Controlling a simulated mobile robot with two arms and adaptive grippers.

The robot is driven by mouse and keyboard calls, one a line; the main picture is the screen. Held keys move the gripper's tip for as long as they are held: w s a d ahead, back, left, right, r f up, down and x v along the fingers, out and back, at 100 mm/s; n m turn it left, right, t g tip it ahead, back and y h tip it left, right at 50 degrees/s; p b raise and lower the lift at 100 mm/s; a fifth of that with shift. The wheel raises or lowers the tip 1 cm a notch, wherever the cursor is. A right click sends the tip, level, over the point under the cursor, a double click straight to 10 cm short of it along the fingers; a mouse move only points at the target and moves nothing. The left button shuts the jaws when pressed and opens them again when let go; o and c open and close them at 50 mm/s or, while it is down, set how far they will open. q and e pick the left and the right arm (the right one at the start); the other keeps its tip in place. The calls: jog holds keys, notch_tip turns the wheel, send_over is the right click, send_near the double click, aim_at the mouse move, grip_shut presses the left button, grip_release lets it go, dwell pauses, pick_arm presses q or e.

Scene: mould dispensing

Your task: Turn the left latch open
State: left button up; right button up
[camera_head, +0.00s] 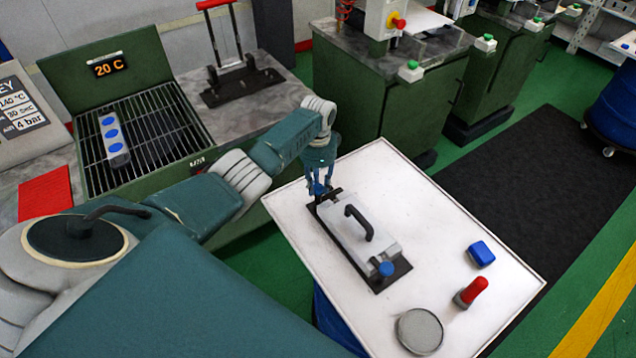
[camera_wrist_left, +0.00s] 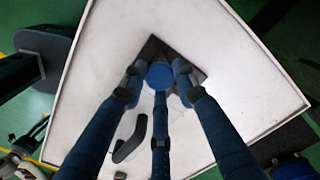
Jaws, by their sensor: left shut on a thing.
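The mould (camera_head: 350,232) is a grey block with a black handle (camera_head: 358,221), lying on a black base plate (camera_head: 402,268) on the white table. A blue latch knob (camera_head: 386,268) shows at its near end. My left gripper (camera_head: 319,188) points down at the far end of the mould. In the left wrist view my left gripper (camera_wrist_left: 159,80) has its fingers closed around the round blue left latch knob (camera_wrist_left: 160,75). The fingers hide part of the mould and plate. My right gripper is not in view.
On the white table top (camera_head: 440,215) stand a blue block (camera_head: 481,254), a red-topped item (camera_head: 471,291) and a round grey dish (camera_head: 419,331). A grill (camera_head: 150,130) holding a strip with blue discs is at left. The table's right part is mostly clear.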

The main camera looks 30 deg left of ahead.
aim_at(318, 187)
pick_arm(q)
jog(key=shift+w+r, duration=0.15)
dwell(0.3)
jog(key=o, duration=1.1)
jog(key=shift+o, duration=0.2)
notch_tip(318, 187, up, 12)
